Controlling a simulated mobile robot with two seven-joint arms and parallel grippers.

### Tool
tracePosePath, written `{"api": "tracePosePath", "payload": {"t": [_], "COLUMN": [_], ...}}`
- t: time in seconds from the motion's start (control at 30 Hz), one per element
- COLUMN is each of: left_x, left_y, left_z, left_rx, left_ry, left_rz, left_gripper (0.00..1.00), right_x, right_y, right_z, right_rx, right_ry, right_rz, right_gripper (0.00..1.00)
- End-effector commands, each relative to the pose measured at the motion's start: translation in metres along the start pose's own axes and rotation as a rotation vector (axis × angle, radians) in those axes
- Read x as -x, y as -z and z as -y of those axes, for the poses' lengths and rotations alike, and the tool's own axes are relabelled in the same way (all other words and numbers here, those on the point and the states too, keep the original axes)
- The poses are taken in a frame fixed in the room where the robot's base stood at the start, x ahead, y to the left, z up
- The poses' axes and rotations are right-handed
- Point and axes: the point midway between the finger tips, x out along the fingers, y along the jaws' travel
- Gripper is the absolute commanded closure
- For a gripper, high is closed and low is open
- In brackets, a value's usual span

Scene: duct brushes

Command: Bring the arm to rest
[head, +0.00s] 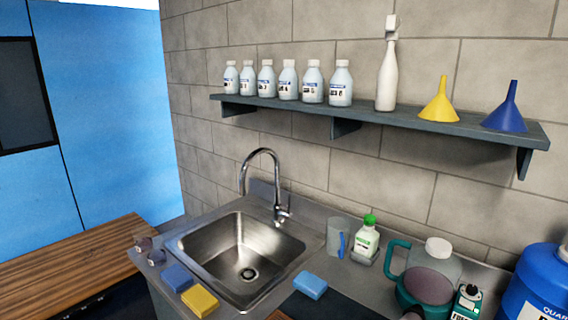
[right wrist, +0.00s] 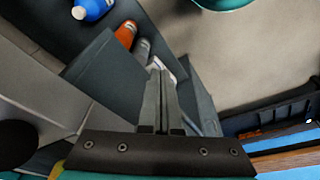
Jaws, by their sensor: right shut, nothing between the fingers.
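My right gripper (right wrist: 158,76) shows in the right wrist view, its two narrow fingers together with nothing between them. It is above or in front of a dark grey box-like holder (right wrist: 92,75); I cannot tell whether the fingertips touch it. Neither arm nor gripper shows in the head view. My left gripper is in no view.
In the head view, a steel sink (head: 245,255) has sponges (head: 200,300), a green-capped bottle (head: 366,240) and a teal-handled jug (head: 430,275) around it. A shelf (head: 400,115) holds bottles and funnels. An orange object (right wrist: 126,34) lies near my right gripper.

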Motion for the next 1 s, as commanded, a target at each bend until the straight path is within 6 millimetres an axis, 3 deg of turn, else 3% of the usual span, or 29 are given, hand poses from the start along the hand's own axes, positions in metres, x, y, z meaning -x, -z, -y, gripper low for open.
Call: {"api": "tracePosePath", "payload": {"t": [0.03, 0.2, 0.5, 0.73, 0.87, 1.0], "left_x": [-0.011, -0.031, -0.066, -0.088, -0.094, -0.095], "left_y": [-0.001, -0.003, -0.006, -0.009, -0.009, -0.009], "left_z": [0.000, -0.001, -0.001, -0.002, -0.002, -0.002], "left_rx": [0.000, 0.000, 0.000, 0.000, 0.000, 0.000], "left_ry": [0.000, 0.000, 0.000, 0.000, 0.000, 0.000], "left_rz": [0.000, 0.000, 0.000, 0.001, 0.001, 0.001], "left_gripper": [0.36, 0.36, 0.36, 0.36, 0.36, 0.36], "right_x": [-0.027, -0.091, -0.182, -0.221, -0.229, -0.231], "right_y": [-0.013, -0.053, -0.141, -0.204, -0.224, -0.232], "right_z": [0.001, 0.004, 0.008, 0.009, 0.009, 0.009], "right_rx": [0.001, 0.007, 0.019, 0.027, 0.030, 0.031], "right_ry": [0.001, 0.004, 0.010, 0.012, 0.013, 0.013], "right_rz": [0.014, 0.043, 0.093, 0.124, 0.132, 0.135], "right_gripper": [1.00, 1.00, 1.00, 1.00, 1.00, 1.00]}}
